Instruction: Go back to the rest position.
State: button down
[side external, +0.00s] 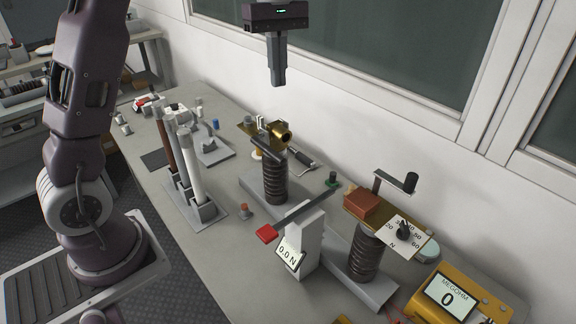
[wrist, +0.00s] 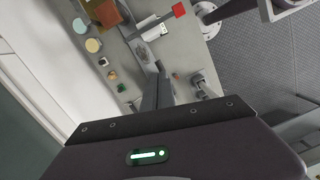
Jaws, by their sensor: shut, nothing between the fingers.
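My gripper (side external: 278,82) hangs in the air above the far side of the bench, pointing down, with its fingers together and nothing between them. Its shut fingers also show in the wrist view (wrist: 158,72), over the bench. The gripper is well apart from these things.
A lever with a red end (side external: 267,233) stands by a force display (side external: 289,256). A second ribbed insulator (side external: 365,256) and a yellow megohm meter (side external: 448,298) are at the right. Upright tubes (side external: 194,172) stand at the left. A window wall (side external: 350,110) lies behind.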

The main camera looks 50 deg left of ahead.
jog(key=s+d+r+m+t, duration=0.1)
jog(key=s+d+r+m, duration=0.15)
jog(key=s, duration=0.25)
jog(key=s+d+r+m+t, duration=0.1)
jog(key=s+d+r+m, duration=0.15)
jog(key=s, duration=0.25)
jog(key=s+d+f+m+t, duration=0.1)
jog(key=s+f+m, duration=0.1)
jog(key=s, duration=0.3)
jog(key=s+d+f+m+t, duration=0.1)
jog(key=s+f+m, duration=0.1)
jog(key=s+m, duration=0.2)
jog(key=s+d+f+m+t+y, duration=0.1)
jog(key=s+f+m+t, duration=0.1)
jog(key=s+m, duration=0.2)
jog(key=shift+s+d+f, duration=0.2)
jog(key=shift+s+f, duration=0.15)
jog(key=shift+s, duration=0.55)
